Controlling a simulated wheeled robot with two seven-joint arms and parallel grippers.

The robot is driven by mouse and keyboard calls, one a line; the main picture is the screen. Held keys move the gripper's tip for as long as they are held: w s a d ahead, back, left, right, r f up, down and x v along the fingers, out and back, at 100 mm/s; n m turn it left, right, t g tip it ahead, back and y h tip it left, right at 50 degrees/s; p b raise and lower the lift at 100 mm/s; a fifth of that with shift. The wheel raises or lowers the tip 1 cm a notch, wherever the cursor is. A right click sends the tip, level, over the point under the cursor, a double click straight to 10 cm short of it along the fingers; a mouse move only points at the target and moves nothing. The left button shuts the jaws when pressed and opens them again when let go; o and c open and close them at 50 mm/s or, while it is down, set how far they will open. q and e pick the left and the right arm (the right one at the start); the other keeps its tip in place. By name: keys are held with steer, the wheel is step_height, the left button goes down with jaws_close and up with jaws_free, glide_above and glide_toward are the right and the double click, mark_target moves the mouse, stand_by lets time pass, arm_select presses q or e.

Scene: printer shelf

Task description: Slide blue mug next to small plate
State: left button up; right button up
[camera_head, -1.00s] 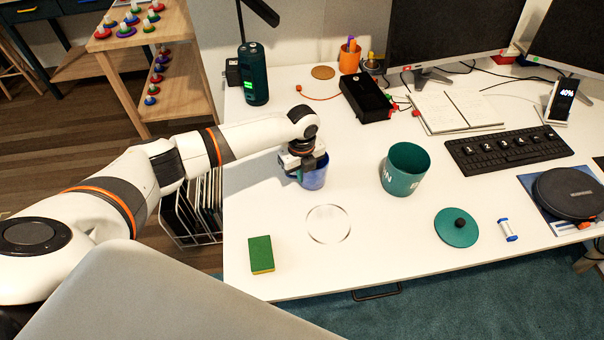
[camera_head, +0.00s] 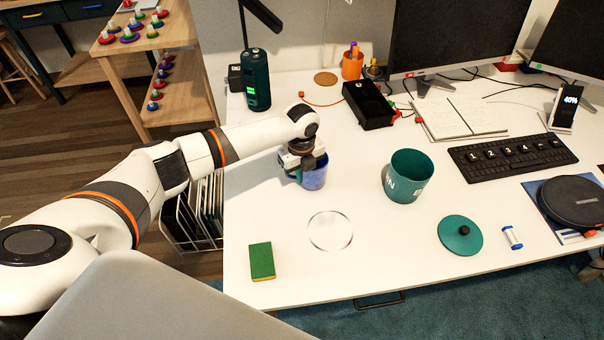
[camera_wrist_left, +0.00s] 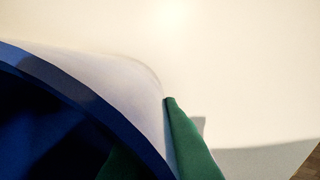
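The blue mug (camera_head: 315,179) stands upright on the white desk, left of the teal cup. The small plate (camera_head: 330,231) looks like a clear round disc, in front of the mug and apart from it. My left gripper (camera_head: 304,165) is at the mug's rim and hides part of it. In the left wrist view the blue mug (camera_wrist_left: 60,120) fills the lower left. One green finger lies outside its wall and one inside, both close against the rim, so the gripper appears shut on it. My right gripper is not in view.
A teal cup (camera_head: 407,176) stands to the right of the mug. A green sponge (camera_head: 261,261) lies left of the plate; a teal lid (camera_head: 461,236) and a small blue-white cylinder (camera_head: 512,238) lie to its right. The desk between mug and plate is clear.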

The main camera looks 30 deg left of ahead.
arm_select(q)
steer(key=o, duration=0.4)
